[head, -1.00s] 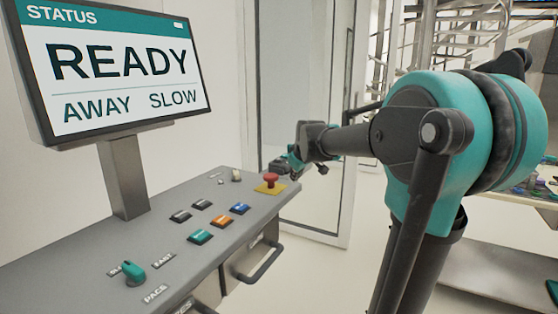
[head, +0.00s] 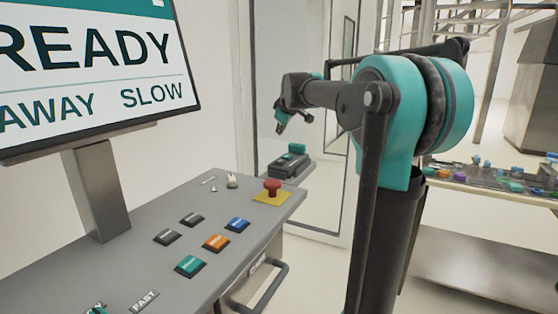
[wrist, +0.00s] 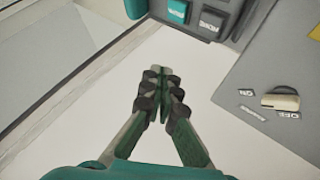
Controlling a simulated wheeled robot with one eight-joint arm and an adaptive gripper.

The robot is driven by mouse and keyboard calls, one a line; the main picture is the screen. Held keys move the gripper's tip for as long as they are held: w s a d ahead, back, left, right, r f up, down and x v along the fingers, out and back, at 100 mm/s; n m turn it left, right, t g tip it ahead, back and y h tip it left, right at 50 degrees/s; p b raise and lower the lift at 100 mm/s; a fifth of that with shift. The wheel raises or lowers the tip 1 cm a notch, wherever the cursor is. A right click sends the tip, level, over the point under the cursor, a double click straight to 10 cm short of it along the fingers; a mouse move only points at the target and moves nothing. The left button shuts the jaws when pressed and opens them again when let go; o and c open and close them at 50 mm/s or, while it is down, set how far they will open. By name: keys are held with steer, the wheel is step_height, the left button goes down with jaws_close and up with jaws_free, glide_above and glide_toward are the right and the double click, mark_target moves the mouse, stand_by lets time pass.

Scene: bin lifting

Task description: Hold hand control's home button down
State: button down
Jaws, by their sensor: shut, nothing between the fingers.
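A dark grey unit with a teal top part (head: 290,163), which looks like the hand control, sits beyond the console's far right end. In the wrist view a grey panel with a teal button (wrist: 177,10) and a dark button (wrist: 212,20) shows at the top edge, partly cut off. I cannot read which button is home. My gripper (head: 280,129) is above this unit in the head view, pointing down and apart from it. In the wrist view its fingertips (wrist: 160,72) are together and empty, over pale floor, short of the buttons.
The grey console (head: 130,262) bears a red emergency stop (head: 272,187) and several coloured buttons. A switch (wrist: 280,101) with ON and OFF labels is at right in the wrist view. The screen (head: 88,72) reads READY, AWAY, SLOW. A glass door (head: 300,100) stands behind.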

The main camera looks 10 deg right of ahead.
mark_target(281, 161)
steer(key=shift+f, duration=0.1)
steer(key=shift+f, duration=4.3)
steer(key=shift+f, duration=0.15)
steer(key=shift+f, duration=0.25)
steer(key=shift+f, duration=0.55)
steer(key=shift+r, duration=0.95)
steer(key=shift+r, duration=2.55)
